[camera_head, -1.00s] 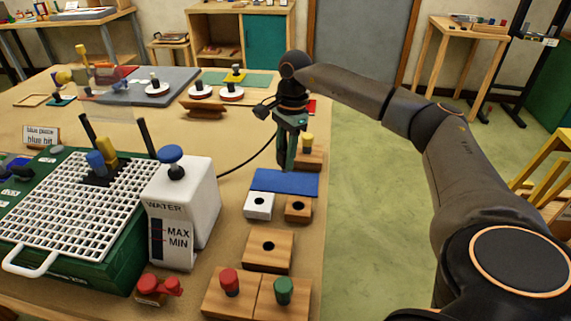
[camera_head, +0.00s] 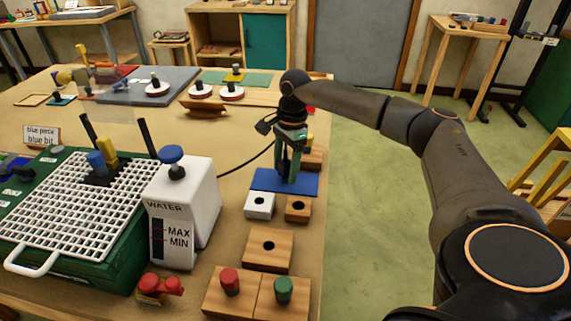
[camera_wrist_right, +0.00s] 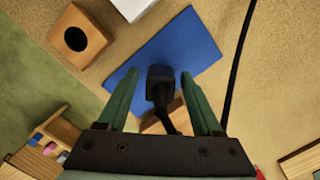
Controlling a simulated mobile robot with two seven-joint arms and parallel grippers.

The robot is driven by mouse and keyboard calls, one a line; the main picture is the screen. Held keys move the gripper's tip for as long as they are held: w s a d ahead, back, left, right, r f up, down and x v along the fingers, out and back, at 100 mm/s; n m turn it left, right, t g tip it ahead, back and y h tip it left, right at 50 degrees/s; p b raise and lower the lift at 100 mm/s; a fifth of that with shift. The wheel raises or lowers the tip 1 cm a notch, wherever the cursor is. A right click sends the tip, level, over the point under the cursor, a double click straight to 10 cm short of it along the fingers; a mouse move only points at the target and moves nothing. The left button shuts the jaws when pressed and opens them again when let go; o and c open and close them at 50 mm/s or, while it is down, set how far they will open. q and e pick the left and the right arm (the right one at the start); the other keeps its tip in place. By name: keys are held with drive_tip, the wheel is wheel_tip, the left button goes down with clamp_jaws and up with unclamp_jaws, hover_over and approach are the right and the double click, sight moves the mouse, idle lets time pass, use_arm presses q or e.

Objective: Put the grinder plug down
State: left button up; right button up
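The black grinder plug (camera_wrist_right: 160,84) is at the blue mat (camera_wrist_right: 200,45), between the two green fingers of my right gripper (camera_wrist_right: 160,72). A gap shows on each side of the plug, so the fingers are open around it and apart from it. The plug appears to rest on the mat. In the head view my right gripper (camera_head: 289,180) points down over the blue mat (camera_head: 262,181), its tips low at the surface. The plug is mostly hidden there by the fingers. My left gripper is not in view.
A black cord (camera_head: 246,160) runs from the white water tank (camera_head: 190,205) toward my right gripper. White (camera_head: 259,212) and wooden (camera_head: 298,216) blocks with holes stand in front of the mat. A yellow-knobbed wooden block is partly hidden behind the gripper. The table's right edge is close.

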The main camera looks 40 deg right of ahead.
wheel_tip(320, 180, up, 12)
drive_tip(key=d, duration=0.1)
drive_tip(key=shift+d+r, duration=0.15)
drive_tip(key=shift+d, duration=0.05)
idle(0.3)
drive_tip(key=shift+c, duration=0.3)
idle(1.2)
